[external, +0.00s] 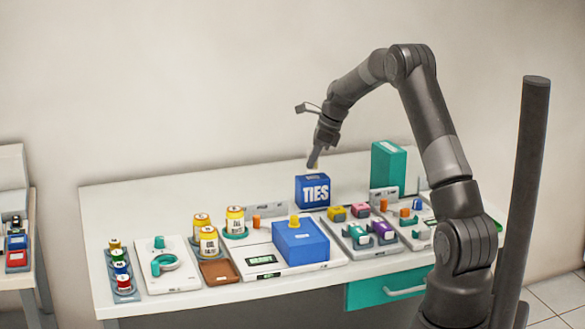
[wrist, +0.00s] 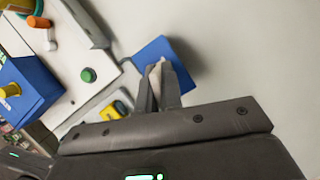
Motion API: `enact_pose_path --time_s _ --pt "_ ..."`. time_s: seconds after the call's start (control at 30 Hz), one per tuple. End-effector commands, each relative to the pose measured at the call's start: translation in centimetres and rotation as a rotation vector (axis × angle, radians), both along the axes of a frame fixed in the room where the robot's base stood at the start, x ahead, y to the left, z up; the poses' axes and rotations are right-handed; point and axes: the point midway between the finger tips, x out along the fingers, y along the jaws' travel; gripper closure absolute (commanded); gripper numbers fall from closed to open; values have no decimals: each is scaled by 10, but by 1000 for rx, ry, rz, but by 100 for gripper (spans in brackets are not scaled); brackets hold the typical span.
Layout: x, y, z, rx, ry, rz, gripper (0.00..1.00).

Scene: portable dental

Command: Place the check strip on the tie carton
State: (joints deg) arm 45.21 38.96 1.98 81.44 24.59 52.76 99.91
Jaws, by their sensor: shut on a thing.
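The tie carton (external: 312,192) is a blue box marked TIES, standing upright at the back middle of the white table. Its blue top also shows in the wrist view (wrist: 176,56), beyond the fingers. My gripper (external: 313,162) points down just above the carton. In the wrist view my gripper (wrist: 160,84) is shut on a small pale piece, which looks like the check strip (wrist: 156,74). Most of the strip is hidden between the fingers. I cannot tell whether it touches the carton top.
A tall green box (external: 388,167) stands to the right of the carton. In front is a white unit with a blue block (external: 300,243) on it. Yellow-labelled jars (external: 208,243) and a brown tray (external: 219,272) are to the left. The table's back left is clear.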

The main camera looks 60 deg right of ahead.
Motion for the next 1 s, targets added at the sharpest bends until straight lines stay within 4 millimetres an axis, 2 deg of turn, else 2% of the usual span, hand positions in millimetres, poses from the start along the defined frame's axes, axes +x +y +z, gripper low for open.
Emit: enact_pose_path --time_s 0.1,0.47,0.5,0.73,1.0 --pt "-1 0 -16 2 2 -1 100" --pt "0 0 -20 0 1 0 100" --pt "0 0 -20 0 1 0 92" --pt "0 0 -20 0 1 0 73" --pt "0 0 -18 0 0 0 73"
